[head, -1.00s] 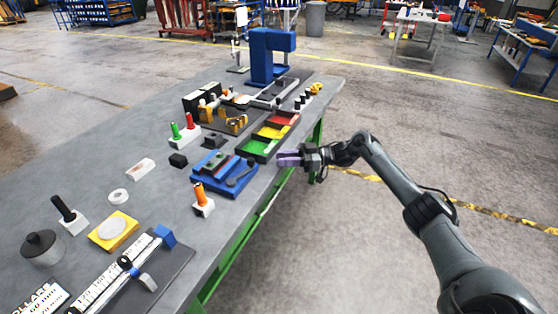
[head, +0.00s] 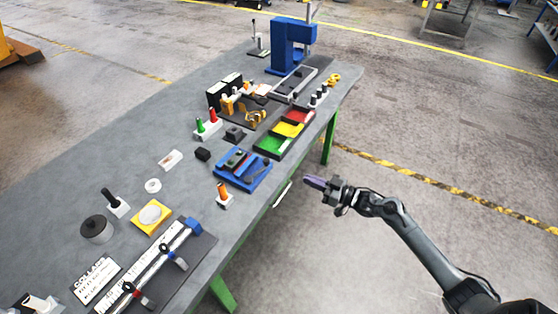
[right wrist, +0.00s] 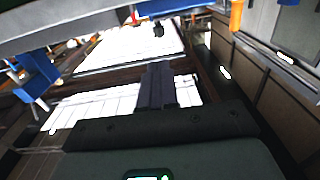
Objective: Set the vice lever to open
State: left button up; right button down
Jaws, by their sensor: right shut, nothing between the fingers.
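The blue vice (head: 238,181) sits on the grey bench near its right edge. Its dark lever (head: 257,171) lies low along the vice's right side; its exact setting is too small to read. My right gripper (head: 314,183) is shut and empty, out beyond the bench's right edge. It is to the right of the vice and apart from it, pointing left toward the bench. In the right wrist view its dark fingers (right wrist: 157,88) show close together with nothing between them. My left gripper is not in view.
An orange-handled tool in a white block (head: 224,199) stands just in front of the vice. Green, yellow and red trays (head: 286,129) lie behind it, and a blue press (head: 290,42) stands farther back. The floor right of the bench is clear.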

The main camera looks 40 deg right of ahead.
jog(key=b, duration=0.1)
send_near(257, 171)
jog(key=w+d+r, duration=0.2)
jog(key=w, duration=0.1)
jog(key=shift+w+d+r, duration=0.1)
jog(key=shift+w+d, duration=0.15)
jog(key=shift+d, duration=0.15)
jog(key=shift+w+a, duration=0.25)
jog(key=shift+w, duration=0.6)
